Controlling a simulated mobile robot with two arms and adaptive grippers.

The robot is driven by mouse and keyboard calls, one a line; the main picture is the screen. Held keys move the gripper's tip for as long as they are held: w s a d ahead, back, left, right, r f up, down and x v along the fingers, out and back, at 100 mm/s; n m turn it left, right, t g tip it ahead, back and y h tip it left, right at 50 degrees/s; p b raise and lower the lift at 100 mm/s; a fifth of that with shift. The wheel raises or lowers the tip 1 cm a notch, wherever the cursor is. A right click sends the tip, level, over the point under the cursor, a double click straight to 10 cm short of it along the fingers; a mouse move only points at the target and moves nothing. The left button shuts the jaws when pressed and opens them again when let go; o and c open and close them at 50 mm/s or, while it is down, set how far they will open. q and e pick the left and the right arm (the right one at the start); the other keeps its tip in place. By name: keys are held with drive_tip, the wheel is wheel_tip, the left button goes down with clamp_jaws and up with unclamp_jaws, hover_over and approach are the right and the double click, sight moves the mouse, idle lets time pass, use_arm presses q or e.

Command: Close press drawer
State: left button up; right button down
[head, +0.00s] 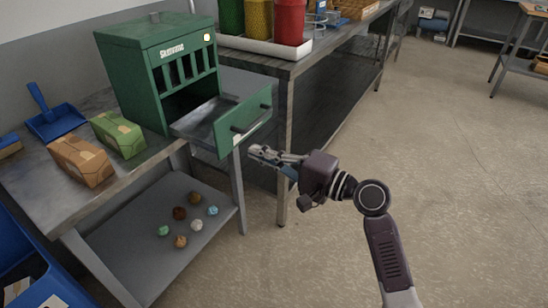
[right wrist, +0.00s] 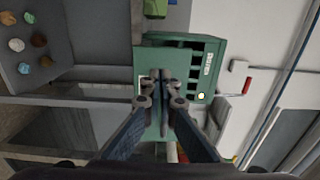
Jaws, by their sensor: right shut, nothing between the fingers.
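The green press (head: 165,70) stands on the grey table, with a row of vertical slots and a small light on its front. Its drawer (head: 243,122) is pulled out, with a green front and dark handles. In the right wrist view the press (right wrist: 205,72) appears turned on its side, and the drawer front (right wrist: 150,127) is partly hidden behind my fingers. My right gripper (head: 254,151) is shut and empty, just in front of and below the drawer front in the head view; it also shows in the right wrist view (right wrist: 161,76). I cannot tell whether it touches the drawer. My left gripper is not in view.
An orange-brown box (head: 80,160), a green box (head: 118,135) and a blue dustpan (head: 55,120) lie left of the press. Several small balls (head: 196,225) rest on the lower shelf. Green, yellow and red containers (head: 291,22) stand on the table behind. The floor at right is clear.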

sight(225, 140)
drive_tip(key=x, duration=0.6)
drive_tip(key=shift+a, duration=0.1)
drive_tip(key=shift+w+a, duration=0.45)
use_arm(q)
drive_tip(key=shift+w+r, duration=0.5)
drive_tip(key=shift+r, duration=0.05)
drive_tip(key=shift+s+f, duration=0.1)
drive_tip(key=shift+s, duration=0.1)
